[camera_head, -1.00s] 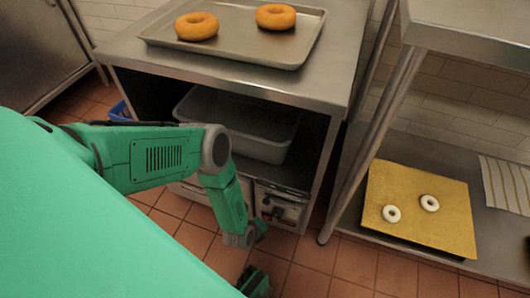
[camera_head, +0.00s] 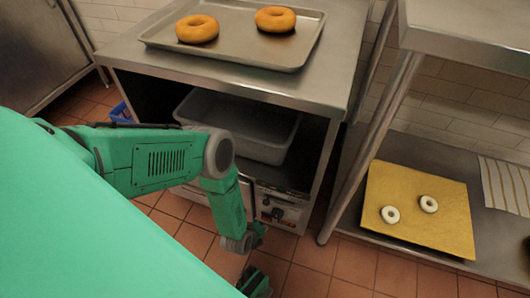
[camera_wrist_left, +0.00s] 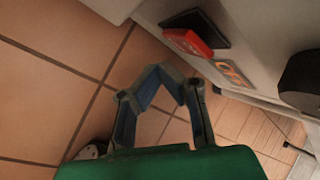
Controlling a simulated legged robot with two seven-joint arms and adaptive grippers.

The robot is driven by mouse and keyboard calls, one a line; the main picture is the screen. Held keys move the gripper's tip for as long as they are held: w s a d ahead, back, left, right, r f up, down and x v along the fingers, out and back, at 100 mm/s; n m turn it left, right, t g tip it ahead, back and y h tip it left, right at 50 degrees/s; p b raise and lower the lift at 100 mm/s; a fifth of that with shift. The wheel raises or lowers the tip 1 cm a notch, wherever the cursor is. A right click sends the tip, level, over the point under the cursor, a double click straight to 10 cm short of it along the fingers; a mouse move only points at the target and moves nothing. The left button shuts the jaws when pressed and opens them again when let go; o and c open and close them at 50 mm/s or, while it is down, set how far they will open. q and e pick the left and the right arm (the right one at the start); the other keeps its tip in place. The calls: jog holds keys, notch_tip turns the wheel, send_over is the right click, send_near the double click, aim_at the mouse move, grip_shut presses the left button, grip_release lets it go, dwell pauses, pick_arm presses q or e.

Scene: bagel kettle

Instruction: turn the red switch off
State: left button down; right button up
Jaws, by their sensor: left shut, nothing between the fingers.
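The red switch (camera_wrist_left: 188,42) sits on a dark backing on the pale front panel, at upper middle in the left wrist view. An orange-marked label (camera_wrist_left: 232,73) is beside it. My left gripper (camera_wrist_left: 158,70) is shut and empty, its fingertips below and left of the switch and apart from it in that picture. In the head view, my left gripper (camera_head: 256,234) is low, just left of the control panel (camera_head: 282,208) under the steel table. The switch is too small there to make out clearly.
A dark round knob (camera_wrist_left: 302,80) stands out at the right in the wrist view. A grey bin (camera_head: 262,130) sits on the shelf above the panel. A tray (camera_head: 240,50) with two bagels is on top. A table leg (camera_head: 345,195) stands to the right. Tiled floor lies below.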

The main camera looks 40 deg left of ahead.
pick_arm(q)
jog(key=shift+s, duration=0.1)
jog(key=shift+s+d+r+p, duration=0.2)
jog(key=shift+s+p, duration=0.15)
jog(key=shift+s, duration=0.4)
jog(key=shift+s+d+r+p, duration=0.1)
jog(key=shift+s+d+p, duration=0.15)
jog(key=shift+s, duration=0.55)
jog(key=shift+s+d+r+p, duration=0.15)
jog(key=shift+s+p, duration=0.25)
jog(key=shift+s, duration=0.35)
